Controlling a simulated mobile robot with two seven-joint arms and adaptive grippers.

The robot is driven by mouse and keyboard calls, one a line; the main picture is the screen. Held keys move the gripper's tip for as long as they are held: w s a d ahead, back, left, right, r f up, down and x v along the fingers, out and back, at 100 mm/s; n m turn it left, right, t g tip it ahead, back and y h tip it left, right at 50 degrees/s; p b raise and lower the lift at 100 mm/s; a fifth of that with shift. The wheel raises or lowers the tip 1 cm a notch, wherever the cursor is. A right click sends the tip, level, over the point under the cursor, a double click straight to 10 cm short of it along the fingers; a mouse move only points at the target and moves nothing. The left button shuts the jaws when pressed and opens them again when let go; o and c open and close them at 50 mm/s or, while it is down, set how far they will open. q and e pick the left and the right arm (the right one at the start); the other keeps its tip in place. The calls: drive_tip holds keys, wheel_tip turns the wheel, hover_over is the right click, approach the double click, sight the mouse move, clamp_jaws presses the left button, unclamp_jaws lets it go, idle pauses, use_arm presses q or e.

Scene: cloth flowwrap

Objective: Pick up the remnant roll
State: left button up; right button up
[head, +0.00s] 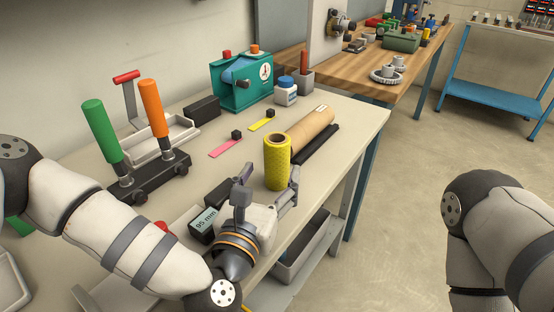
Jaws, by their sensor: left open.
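A short yellow patterned roll (277,163) stands upright near the front edge of the bench, and I take it as the remnant roll. My left gripper (268,186) is open, its fingers spread on the near side of the roll. One finger is left of the roll's lower part and the other is right of it. I cannot tell whether either finger touches it. A longer brown roll (312,127) lies behind the yellow one, with a black bar (318,145) along it. My right gripper is out of view; only part of that arm shows.
A dark block marked 95 mm (203,224) sits left of the left gripper. A fixture with green and orange handles (150,176) stands left. A grey bin (302,250) is below the bench edge.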

sight(273, 169)
use_arm(q)
drive_tip(key=x, duration=0.5)
drive_tip(key=c, duration=1.3)
drive_tip(key=shift+c, duration=0.2)
